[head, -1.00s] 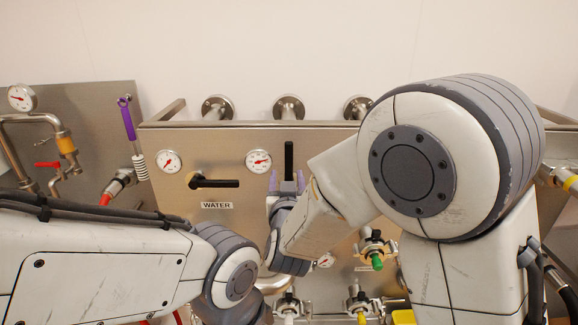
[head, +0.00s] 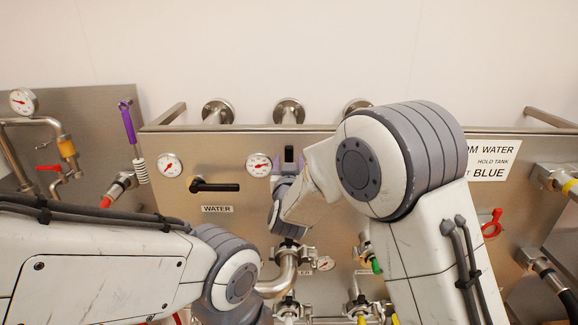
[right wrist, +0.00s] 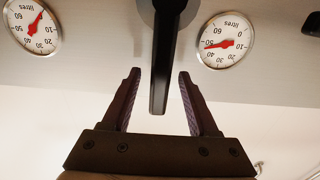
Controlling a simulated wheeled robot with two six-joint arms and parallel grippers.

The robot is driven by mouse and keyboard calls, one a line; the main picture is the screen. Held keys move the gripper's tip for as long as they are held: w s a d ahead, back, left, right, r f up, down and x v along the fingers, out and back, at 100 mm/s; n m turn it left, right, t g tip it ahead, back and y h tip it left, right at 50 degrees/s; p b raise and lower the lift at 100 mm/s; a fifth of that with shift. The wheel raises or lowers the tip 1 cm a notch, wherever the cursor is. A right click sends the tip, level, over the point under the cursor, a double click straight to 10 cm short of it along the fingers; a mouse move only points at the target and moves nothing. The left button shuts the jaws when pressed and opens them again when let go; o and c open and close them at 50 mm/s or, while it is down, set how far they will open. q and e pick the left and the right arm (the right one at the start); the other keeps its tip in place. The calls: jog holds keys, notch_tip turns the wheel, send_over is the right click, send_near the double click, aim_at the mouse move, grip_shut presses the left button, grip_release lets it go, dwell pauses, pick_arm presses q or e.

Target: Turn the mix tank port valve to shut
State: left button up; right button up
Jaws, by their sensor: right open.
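A black lever handle (head: 289,154) stands upright on the steel panel, its lower part hidden behind my right gripper in the head view. In the right wrist view the lever (right wrist: 164,60) hangs between the fingers, with a gap on both sides. My right gripper (right wrist: 160,78) is open around its free end and does not appear to touch it. The gripper (head: 288,174) shows small in the head view. Any label under this lever is hidden by my arm, so I cannot read which valve it is. My left arm enters from the left; its gripper is not visible.
Another black lever (head: 215,187) lies horizontal above the WATER label (head: 217,209). Round gauges (head: 170,165) (head: 259,164) sit on the panel. Pipes and clamps (head: 287,268) crowd below. A red handle (head: 492,224) is at right.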

grip_shut()
jog(key=shift+d+f+b, duration=0.15)
jog(key=shift+b, duration=0.3)
jog(key=d+m+b, duration=0.1)
jog(key=b, duration=0.1)
jog(key=d+m+b, duration=0.1)
jog(key=m+b, duration=0.1)
jog(key=d+m+b, duration=0.1)
jog(key=b, duration=0.1)
jog(key=shift+f+m+b, duration=0.3)
jog(key=shift+m, duration=0.1)
